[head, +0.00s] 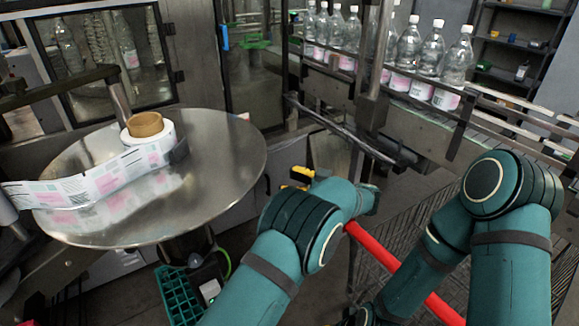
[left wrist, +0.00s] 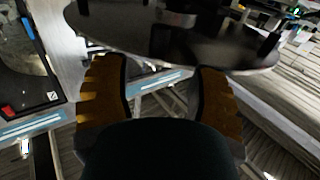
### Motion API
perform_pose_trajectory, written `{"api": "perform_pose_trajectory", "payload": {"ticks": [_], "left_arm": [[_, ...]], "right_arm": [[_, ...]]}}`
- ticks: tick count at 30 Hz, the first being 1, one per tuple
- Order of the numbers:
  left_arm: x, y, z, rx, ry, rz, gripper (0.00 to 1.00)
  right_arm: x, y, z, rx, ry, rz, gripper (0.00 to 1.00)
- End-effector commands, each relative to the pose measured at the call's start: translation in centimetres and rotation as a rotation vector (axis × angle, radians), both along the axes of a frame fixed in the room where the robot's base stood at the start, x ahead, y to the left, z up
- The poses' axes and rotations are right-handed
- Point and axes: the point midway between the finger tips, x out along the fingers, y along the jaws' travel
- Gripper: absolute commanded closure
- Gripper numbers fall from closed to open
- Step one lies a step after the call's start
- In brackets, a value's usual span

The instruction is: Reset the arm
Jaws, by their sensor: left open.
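My left arm reaches forward in the head view, past the right side of the round metal turntable (head: 225,150). Only a yellow part of my left gripper (head: 302,174) shows there, beyond the arm. In the left wrist view, the two orange-brown fingers of the left gripper (left wrist: 162,85) stand wide apart with nothing between them. A dark round plate (left wrist: 220,55) lies just beyond the fingertips. My right arm is bent at the right of the head view, and its gripper is not visible.
A label reel (head: 145,124) lies on the turntable with its printed strip (head: 95,182) unrolled leftwards. Several bottles (head: 432,50) stand on the conveyor behind. A red bar (head: 390,265) passes by my arms. A green crate (head: 180,295) is on the floor.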

Motion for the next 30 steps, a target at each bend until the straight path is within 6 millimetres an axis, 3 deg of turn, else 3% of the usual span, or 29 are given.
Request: {"api": "perform_pose_trajectory", "payload": {"ticks": [5,8,13,17,20,24,27,30], "left_arm": [[0.5,1.0,-0.4,0.006,0.001,-0.021,0.41],[2.0,3.3,-1.8,0.012,0.008,-0.092,0.41],[4.7,8.8,-7.0,-0.038,0.073,-0.348,0.41],[4.2,11.7,-12.9,-0.172,0.186,-0.577,0.41],[1.5,12.7,-17.7,-0.331,0.304,-0.740,0.41],[-5.8,12.5,-23.4,-0.608,0.499,-0.922,0.41],[-12.3,11.7,-25.7,-0.802,0.638,-1.010,0.41],[-18.4,10.8,-26.7,-0.966,0.765,-1.067,0.41]], "right_arm": [[0.0,0.0,0.0,0.000,0.000,0.000,0.53],[0.0,0.0,0.0,0.000,0.000,0.000,0.53],[0.0,0.0,0.0,0.000,0.000,0.000,0.53],[0.0,0.0,0.0,0.000,0.000,0.000,0.53],[0.0,0.0,0.0,0.000,0.000,0.000,0.53],[0.0,0.0,0.0,0.000,0.000,0.000,0.53],[0.0,0.0,0.0,0.000,0.000,0.000,0.53],[0.0,0.0,0.0,0.000,0.000,0.000,0.53]]}}
